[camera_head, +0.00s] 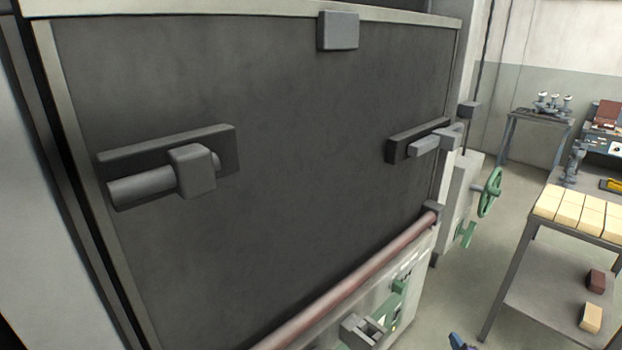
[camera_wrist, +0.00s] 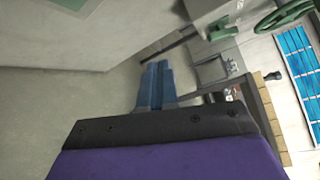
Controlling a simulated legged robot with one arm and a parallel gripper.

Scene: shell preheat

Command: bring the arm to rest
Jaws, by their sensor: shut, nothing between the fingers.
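My gripper (camera_wrist: 156,70) shows in the wrist view with its two blue fingers together and nothing between them. The fingers point away from the dark mounting plate and the purple body of my gripper, over bare grey floor. In the head view only a small blue piece of my gripper (camera_head: 457,342) shows at the bottom edge, right of the dark panel; the rest of my arm is out of that view. My gripper touches nothing that I can see.
A large dark panel (camera_head: 270,190) with latches fills the head view's left. A reddish bar (camera_head: 350,280) runs along its lower edge. A green handwheel (camera_head: 490,192) stands beyond. At right is a table with pale blocks (camera_head: 580,212). Floor between (camera_head: 470,280) is clear.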

